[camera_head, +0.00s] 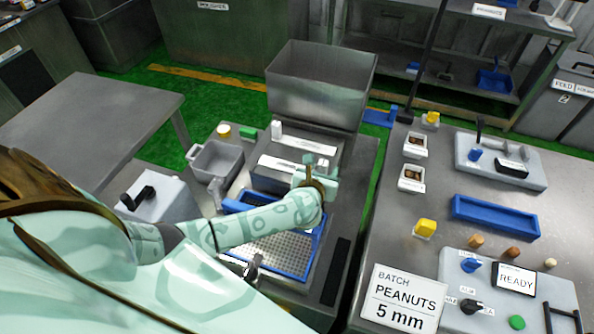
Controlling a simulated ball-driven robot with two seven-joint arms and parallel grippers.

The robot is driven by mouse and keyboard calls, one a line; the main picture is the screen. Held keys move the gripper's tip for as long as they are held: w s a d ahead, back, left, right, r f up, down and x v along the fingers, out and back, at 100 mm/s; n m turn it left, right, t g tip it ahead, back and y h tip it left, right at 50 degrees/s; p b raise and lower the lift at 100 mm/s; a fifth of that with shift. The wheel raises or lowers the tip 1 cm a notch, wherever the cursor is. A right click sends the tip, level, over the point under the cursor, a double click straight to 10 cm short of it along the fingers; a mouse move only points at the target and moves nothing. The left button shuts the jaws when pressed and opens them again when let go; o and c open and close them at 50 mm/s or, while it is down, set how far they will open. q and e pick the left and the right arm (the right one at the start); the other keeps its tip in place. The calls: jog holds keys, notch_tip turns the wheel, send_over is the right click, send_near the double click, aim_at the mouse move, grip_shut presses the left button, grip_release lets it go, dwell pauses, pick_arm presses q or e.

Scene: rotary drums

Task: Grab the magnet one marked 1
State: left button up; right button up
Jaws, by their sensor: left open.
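No magnet with a readable mark 1 can be made out; the small labels are too fine to read. My left gripper (318,164), on its pale green arm, is over the machine bench at centre, near the white-labelled metal box (288,168). It is open, and I see nothing between its fingers. My forearm hides part of the blue-framed perforated tray (305,262) below it. My right gripper is out of view.
A large steel hopper (320,85) stands behind the bench. The right table holds a blue tray (495,216), yellow pieces (426,227), a control panel (510,285) and a PEANUTS 5 mm sign (403,300). A bare grey table (95,115) is at left.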

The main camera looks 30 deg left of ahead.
pick_arm(q)
jog(key=shift+s, duration=0.1)
grip_shut()
jog(key=shift+r, duration=0.1)
